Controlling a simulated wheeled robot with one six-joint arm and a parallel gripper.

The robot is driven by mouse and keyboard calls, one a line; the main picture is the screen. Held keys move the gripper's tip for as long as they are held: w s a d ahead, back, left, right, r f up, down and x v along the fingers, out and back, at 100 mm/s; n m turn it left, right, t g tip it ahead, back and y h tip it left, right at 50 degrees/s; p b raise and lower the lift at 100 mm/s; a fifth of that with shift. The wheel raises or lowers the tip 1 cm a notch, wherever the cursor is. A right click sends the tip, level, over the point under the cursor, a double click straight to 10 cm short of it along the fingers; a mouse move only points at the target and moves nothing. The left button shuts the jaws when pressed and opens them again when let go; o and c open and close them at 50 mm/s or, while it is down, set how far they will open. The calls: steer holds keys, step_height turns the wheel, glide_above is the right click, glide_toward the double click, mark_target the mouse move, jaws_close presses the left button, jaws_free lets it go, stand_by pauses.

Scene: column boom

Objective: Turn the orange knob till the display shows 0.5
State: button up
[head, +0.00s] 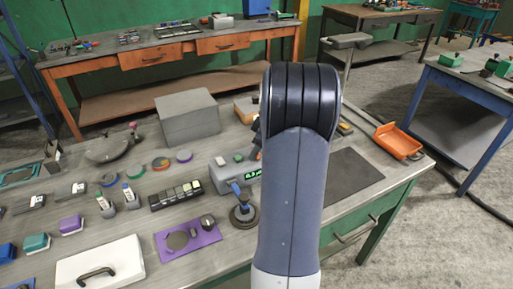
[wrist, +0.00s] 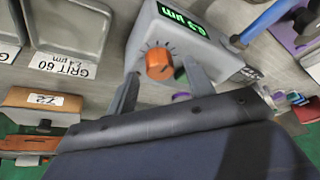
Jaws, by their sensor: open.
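The orange knob (wrist: 159,64) sits on the face of a light grey instrument box (wrist: 190,45), with dial ticks around it. The box's green-lit display (wrist: 182,17) appears upside down in the wrist view and seems to read 6.3 µm; the first digit is unclear. My gripper (wrist: 160,74) is open, with one fingertip on each side of the knob and nothing gripped. I cannot tell whether the fingers touch it. In the head view the box (head: 222,176) and its display (head: 253,174) show left of my arm, which hides the knob and most of my gripper.
A grey block (head: 188,117) stands behind the box. A blue-handled round tool (head: 243,213) and a purple mat (head: 187,242) lie in front. An orange tray (head: 398,141) is at the right. Grit trays (wrist: 70,33) and a tan block (wrist: 42,102) lie near the gripper.

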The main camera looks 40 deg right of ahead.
steer(key=shift+w+a+f, duration=0.1)
steer(key=shift+w+f, duration=0.05)
steer(key=shift+f, duration=0.2)
steer(key=shift+c, duration=0.2)
steer(key=c, duration=0.9)
